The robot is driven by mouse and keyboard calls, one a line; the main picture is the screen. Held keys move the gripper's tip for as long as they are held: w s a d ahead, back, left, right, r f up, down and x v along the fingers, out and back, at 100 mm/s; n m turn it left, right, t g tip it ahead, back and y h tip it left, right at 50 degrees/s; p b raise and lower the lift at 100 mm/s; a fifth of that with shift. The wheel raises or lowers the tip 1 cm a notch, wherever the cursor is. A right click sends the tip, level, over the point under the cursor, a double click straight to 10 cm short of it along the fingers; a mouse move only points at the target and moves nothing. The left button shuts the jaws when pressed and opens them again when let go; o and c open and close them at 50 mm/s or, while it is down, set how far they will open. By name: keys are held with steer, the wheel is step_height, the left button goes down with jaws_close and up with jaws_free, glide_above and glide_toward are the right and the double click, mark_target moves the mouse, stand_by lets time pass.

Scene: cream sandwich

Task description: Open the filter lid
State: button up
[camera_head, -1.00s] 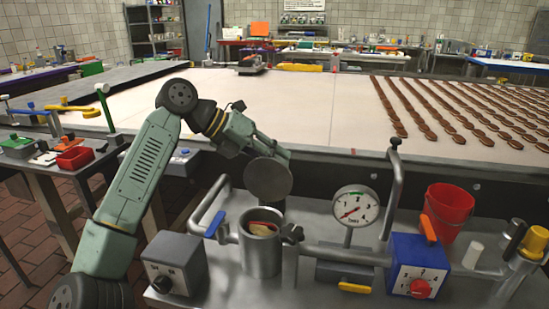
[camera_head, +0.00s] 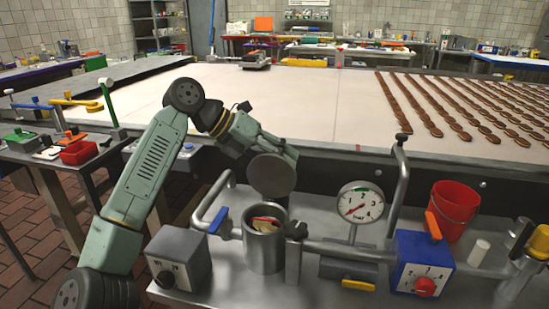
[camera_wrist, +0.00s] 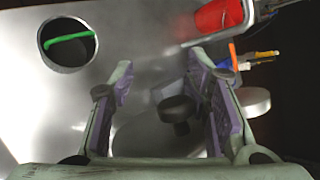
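In the head view, the steel filter housing (camera_head: 264,247) stands on the steel table with its top uncovered; red and cream-coloured pieces show inside. A round grey disc (camera_head: 271,176), which looks like the filter lid, is tilted up above and behind the housing, facing the camera. It hides the end of my gripper. In the wrist view, the purple-lined fingers of my gripper (camera_wrist: 161,66) are spread apart. A dark knob (camera_wrist: 178,110) shows between them, nearer the right finger, with a gap on the left. I cannot tell whether the right finger touches it.
A pressure gauge (camera_head: 361,202), a blue dial box (camera_head: 422,263), a red bucket (camera_head: 455,210) and a grey knob box (camera_head: 178,260) stand around the housing. Pipes flank it. The conveyor (camera_head: 300,105) carrying brown biscuits lies behind.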

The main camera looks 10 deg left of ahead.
steer(key=shift+a+r, duration=0.2)
steer(key=shift+r, duration=0.1)
steer(key=shift+s+a+r, duration=0.1)
steer(key=shift+a+r, duration=0.1)
steer(key=v, duration=1.1)
steer(key=shift+s, duration=0.15)
steer(key=shift+c, duration=0.2)
